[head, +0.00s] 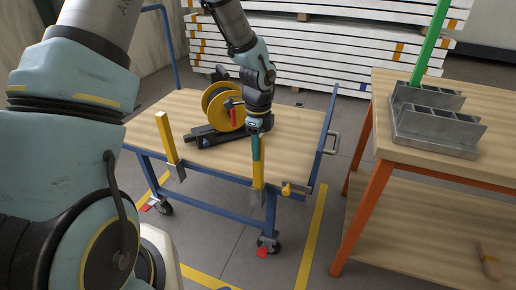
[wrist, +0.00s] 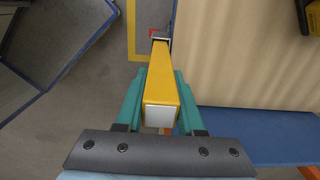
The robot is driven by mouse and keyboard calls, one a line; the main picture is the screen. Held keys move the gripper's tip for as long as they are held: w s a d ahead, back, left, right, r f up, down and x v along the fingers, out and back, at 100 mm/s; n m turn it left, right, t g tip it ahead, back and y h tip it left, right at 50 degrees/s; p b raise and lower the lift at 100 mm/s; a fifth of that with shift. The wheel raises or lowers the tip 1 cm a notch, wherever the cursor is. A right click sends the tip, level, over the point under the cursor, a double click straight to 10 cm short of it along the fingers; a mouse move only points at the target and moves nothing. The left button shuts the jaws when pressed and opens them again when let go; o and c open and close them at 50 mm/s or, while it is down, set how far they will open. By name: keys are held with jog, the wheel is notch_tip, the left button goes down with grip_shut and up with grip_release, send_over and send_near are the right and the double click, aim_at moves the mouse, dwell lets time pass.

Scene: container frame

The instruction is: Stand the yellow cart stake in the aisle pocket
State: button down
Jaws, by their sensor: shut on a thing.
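My gripper (head: 257,148) has teal fingers shut on the upper part of a yellow cart stake (head: 258,174) at the near right of the cart. The stake is upright in the head view; the wrist view shows its pale end face (wrist: 161,116) between the fingers (wrist: 160,105). Its lower end meets a grey metal pocket (head: 257,197) on the cart's near edge, also visible in the wrist view (wrist: 159,35). I cannot tell how deep it sits. Another yellow stake (head: 165,137) stands slightly tilted in a second pocket (head: 177,172) farther left on that edge.
The blue-framed cart (head: 150,110) carries a yellow reel (head: 215,110) and a dark fixture (head: 205,137). A blue end rail (head: 324,135) and a yellow knob (head: 288,189) are right of the held stake. A workbench (head: 400,85) with a grey slotted block (head: 430,135) stands right.

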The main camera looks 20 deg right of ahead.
jog(key=shift+f, duration=0.15)
jog(key=c, duration=0.5)
grip_release()
